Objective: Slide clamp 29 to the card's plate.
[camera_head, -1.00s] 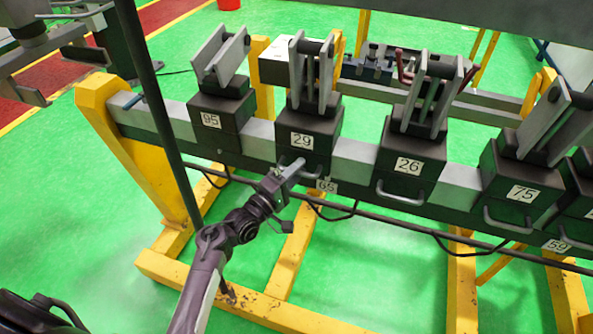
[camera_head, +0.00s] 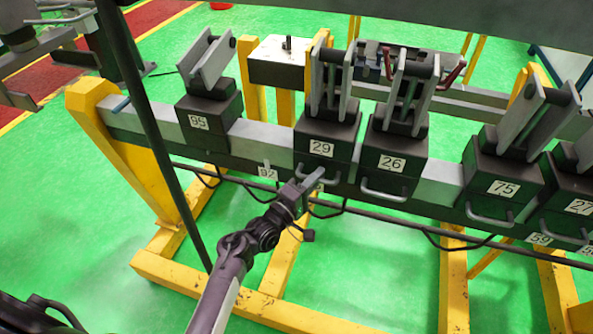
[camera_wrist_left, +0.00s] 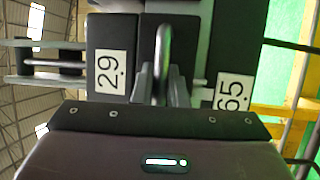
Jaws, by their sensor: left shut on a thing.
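Clamp 29 (camera_head: 325,140) is a dark block with upright grey jaws on the grey rail (camera_head: 263,139). It stands close to the left of clamp 26 (camera_head: 393,150). My left gripper (camera_head: 314,181) is shut on the clamp's front handle; the left wrist view shows the fingers (camera_wrist_left: 157,88) around the grey handle (camera_wrist_left: 165,45). A small plate marked 65 (camera_wrist_left: 235,92) is beside the clamp in that view. I see no card I can read. My right gripper is out of view.
Clamp 75 (camera_head: 503,175) and clamp 27 (camera_head: 572,200) stand at the right. Plate 59 (camera_head: 541,239) is below them. A cable and bar run under the rail.

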